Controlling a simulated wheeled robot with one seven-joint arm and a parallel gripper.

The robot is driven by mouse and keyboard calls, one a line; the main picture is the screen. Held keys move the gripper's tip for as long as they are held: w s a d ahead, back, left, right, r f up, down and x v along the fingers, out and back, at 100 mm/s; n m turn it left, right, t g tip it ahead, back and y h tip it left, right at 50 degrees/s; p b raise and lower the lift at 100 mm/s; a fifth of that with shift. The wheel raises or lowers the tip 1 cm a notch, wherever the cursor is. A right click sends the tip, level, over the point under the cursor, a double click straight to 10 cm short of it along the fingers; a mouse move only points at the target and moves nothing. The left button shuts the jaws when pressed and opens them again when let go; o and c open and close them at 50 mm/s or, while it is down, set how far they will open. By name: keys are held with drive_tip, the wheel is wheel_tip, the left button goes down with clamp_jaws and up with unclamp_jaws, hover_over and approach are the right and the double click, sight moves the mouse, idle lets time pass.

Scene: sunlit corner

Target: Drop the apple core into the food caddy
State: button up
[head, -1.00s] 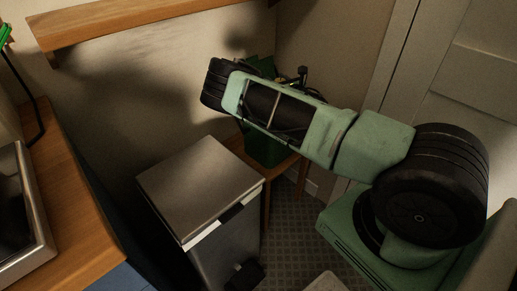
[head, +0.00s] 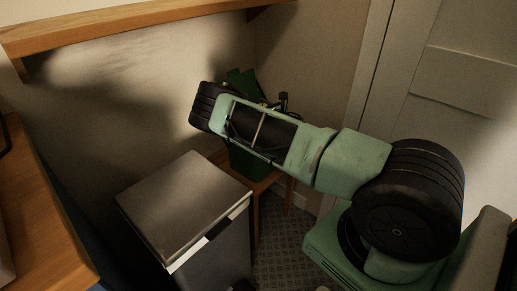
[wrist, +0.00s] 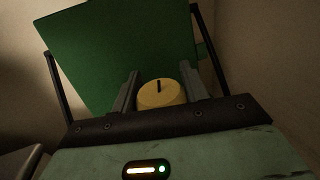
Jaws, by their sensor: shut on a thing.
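The apple core (wrist: 160,95) shows in the wrist view as a rounded yellow end with a short dark stem. My gripper (wrist: 160,88) is shut on it, one grey finger on each side. The green food caddy (head: 245,163) stands behind my arm in the head view, partly covered by it. Its raised green lid (wrist: 125,50) fills the space beyond the fingers in the wrist view. The caddy's opening is hidden, so I cannot tell whether the core is directly over it. In the head view my arm hides the core.
The caddy rests on a small wooden stool (head: 264,186) in the corner. A steel pedal bin (head: 185,205) stands to its left. A wooden shelf (head: 140,27) runs along the wall above. A wooden counter (head: 40,215) is at left, and a pale door (head: 450,100) at right.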

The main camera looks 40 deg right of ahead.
drive_tip(key=o, duration=1.1)
drive_tip(key=shift+c, duration=0.2)
drive_tip(key=shift+s, duration=0.1)
drive_tip(key=s+a, duration=0.2)
drive_tip(key=s, duration=1.5)
drive_tip(key=shift+p, duration=0.35)
